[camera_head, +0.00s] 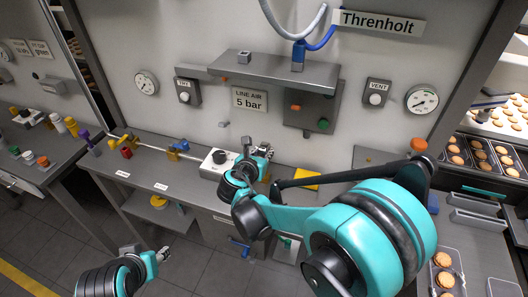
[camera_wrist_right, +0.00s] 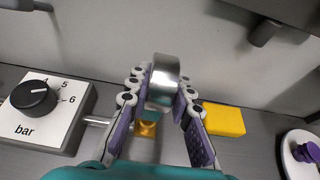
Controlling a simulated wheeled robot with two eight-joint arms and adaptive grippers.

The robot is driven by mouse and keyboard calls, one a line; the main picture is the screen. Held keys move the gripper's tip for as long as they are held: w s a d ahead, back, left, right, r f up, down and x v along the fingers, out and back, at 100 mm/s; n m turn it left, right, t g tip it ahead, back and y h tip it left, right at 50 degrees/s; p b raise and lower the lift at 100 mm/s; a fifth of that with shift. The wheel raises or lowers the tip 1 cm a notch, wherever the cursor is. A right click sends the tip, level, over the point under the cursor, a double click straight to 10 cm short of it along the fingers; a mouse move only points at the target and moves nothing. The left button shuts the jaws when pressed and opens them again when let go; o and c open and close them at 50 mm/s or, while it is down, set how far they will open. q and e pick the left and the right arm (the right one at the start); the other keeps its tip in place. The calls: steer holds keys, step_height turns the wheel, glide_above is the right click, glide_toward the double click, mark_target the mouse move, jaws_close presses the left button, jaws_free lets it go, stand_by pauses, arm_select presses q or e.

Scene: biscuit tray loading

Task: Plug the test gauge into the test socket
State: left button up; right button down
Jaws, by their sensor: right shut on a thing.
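My right gripper (camera_head: 264,152) is above the bench, just right of the white regulator box (camera_head: 219,163). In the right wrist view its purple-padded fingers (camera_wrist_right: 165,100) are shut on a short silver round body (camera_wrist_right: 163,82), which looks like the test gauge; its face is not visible. Below it, partly hidden by the fingers, is a small brass fitting (camera_wrist_right: 147,129) in line with a metal pipe from the regulator box; it may be the test socket. I cannot tell whether gauge and fitting touch. My left gripper (camera_head: 163,254) is low, in front of the bench; its opening is unclear.
A yellow block (camera_wrist_right: 224,119) lies right of the fingers. A round white piece with a purple top (camera_wrist_right: 304,153) is farther right. A metal shelf (camera_head: 272,72) juts from the wall above. Wall gauges (camera_head: 422,99) hang beside it. Coloured fittings stand on the bench's left.

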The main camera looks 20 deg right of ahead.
steer(key=shift+f+b, duration=1.4)
steer(key=shift+f, duration=0.05)
steer(key=c, duration=1.3)
jaws_free()
steer(key=shift+r, duration=0.1)
steer(key=v, duration=1.2)
steer(key=shift+d, duration=0.1)
